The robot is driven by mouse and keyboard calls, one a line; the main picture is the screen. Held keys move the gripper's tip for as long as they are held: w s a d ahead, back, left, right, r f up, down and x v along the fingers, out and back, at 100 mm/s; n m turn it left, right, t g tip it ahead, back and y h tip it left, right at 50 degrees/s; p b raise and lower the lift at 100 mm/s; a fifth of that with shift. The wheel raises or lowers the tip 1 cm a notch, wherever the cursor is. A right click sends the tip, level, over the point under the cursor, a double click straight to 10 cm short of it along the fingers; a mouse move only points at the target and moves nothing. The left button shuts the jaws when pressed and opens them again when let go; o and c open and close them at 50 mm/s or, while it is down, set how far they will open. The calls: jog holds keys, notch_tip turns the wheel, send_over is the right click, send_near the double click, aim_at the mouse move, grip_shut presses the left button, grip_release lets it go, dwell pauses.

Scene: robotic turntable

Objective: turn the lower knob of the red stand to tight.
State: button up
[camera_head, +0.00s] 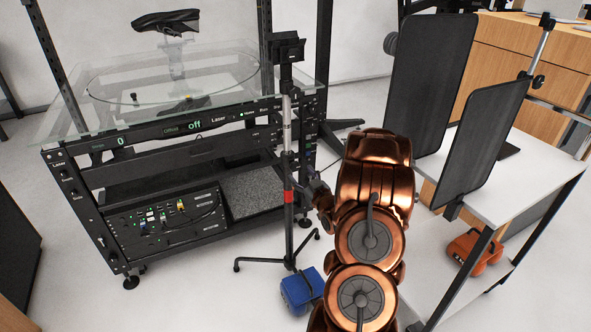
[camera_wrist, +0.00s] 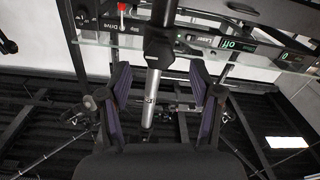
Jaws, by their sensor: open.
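The red stand (camera_head: 288,190) is a thin dark upright pole with a red band, on a tripod foot in front of the equipment rack. A small dark part that looks like its lower knob (camera_head: 304,222) sits below the red band. My gripper (camera_head: 318,188) is just right of the pole near the band's height, partly hidden by my copper arm. In the wrist view my gripper (camera_wrist: 160,78) is open and empty, with purple-lined fingers. The stand's pole (camera_wrist: 148,112) with a black collar (camera_wrist: 158,45) shows between the fingers; I cannot tell any contact.
The equipment rack (camera_head: 190,140) with a glass top (camera_head: 60,122) stands behind and left of the pole. A blue box (camera_head: 300,292) lies on the floor by the tripod foot. A white table (camera_head: 520,190) with dark panels (camera_head: 430,85) is at right. Floor at lower left is clear.

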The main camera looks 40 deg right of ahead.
aim_at(296, 168)
jog(key=shift+x, duration=2.55)
jog(key=c, duration=1.2)
